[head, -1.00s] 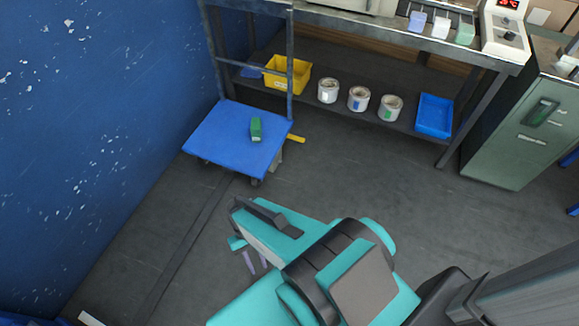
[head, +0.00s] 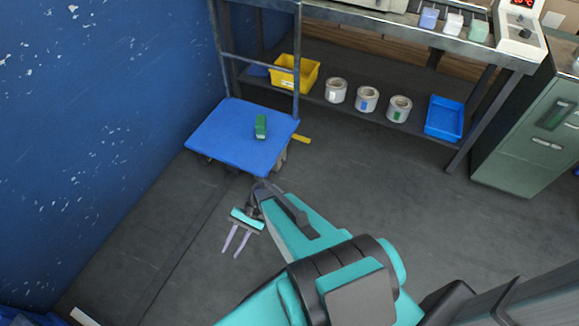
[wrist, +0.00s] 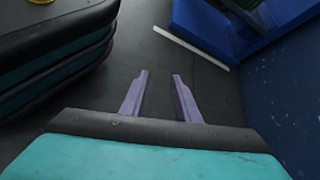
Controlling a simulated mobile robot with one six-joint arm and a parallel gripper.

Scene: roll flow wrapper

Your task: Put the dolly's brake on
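The dolly (head: 215,135) has a blue deck and a grey upright frame handle, and stands by the blue wall. A green block (head: 261,127) lies on its deck. A yellow pedal (head: 301,139) sticks out low at the dolly's right side and looks like the brake; its exact tilt is too small to tell. My gripper (head: 236,245) is over the floor in front of the dolly, apart from it, with its fingers pointing away from it. The wrist view shows the two lilac fingers (wrist: 158,90) spread with nothing between them. The dolly is not in the wrist view.
A steel bench behind has a lower shelf with a yellow bin (head: 296,74), several tins (head: 367,99) and a blue tray (head: 444,118). A green cabinet (head: 530,130) stands at right. The floor right of the dolly is clear. A blue object (wrist: 205,25) shows in the wrist view.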

